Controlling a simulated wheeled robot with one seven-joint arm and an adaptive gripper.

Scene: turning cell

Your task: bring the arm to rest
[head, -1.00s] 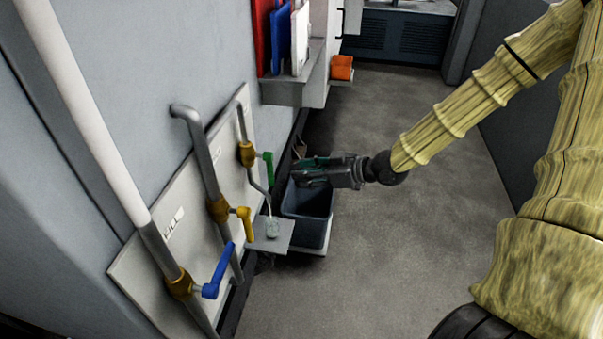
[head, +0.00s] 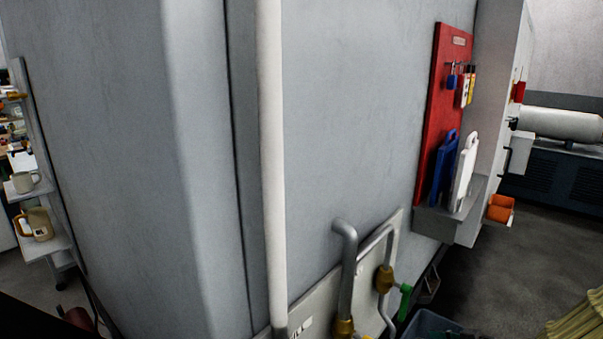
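Only the upper edge of my gripper (head: 462,334) shows, dark, at the bottom edge of the head view, by the rim of the grey-blue bin (head: 428,322). Its fingers are cut off by the frame, so I cannot tell whether it is open or shut, or whether it holds anything. Part of my arm in its yellowish sleeve (head: 580,320) shows at the bottom right corner. The rest of the arm is out of view.
A wall panel carries pipes (head: 345,262) and a green-handled valve (head: 403,300) left of the bin. A red board (head: 440,105) and a grey holder (head: 446,222) with blue and white plates project beyond. An orange object (head: 500,208) sits on a small shelf. Mugs stand far left.

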